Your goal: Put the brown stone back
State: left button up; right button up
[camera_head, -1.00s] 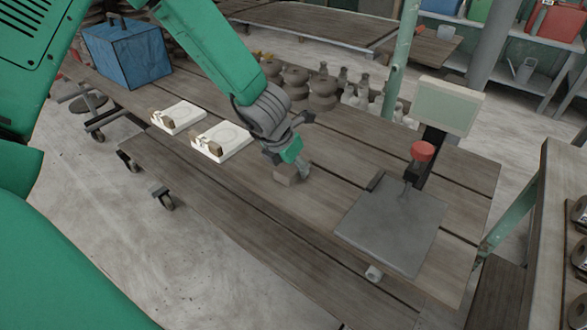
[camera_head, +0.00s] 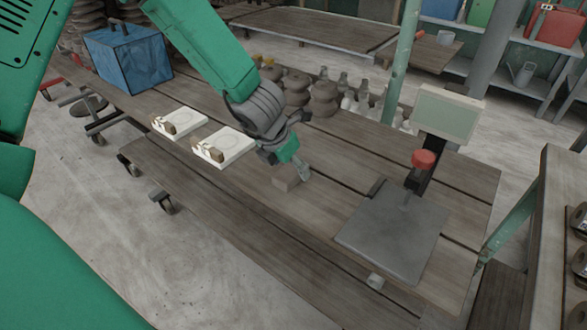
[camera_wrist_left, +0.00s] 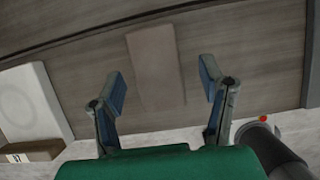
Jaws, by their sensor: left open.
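The brown stone (camera_head: 285,181), a small brownish block, lies on the wooden bench. My left gripper (camera_head: 294,174) is just above it and partly hides it in the head view. In the left wrist view the stone (camera_wrist_left: 155,65) shows as a flat oblong between and beyond the two spread fingers of the left gripper (camera_wrist_left: 163,85). The fingers are open and appear apart from the stone. My right gripper is in neither view.
Two white slabs (camera_head: 232,151) with small brown pieces lie left of the gripper. A scale with a grey plate (camera_head: 388,240) and red knob (camera_head: 424,158) stands at right. Clay pots (camera_head: 322,100) and bottles stand behind. A blue box (camera_head: 128,58) is at far left.

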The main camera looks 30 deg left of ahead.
pick_arm(q)
jog(key=p+v, duration=0.2)
jog(key=v, duration=0.6)
jog(key=shift+s+a+r, duration=0.1)
jog(key=shift+a+r, duration=0.05)
jog(key=shift+r, duration=0.1)
jog(key=shift+s+r+p, duration=0.2)
jog(key=shift+r+p, duration=0.1)
jog(key=shift+r, duration=0.05)
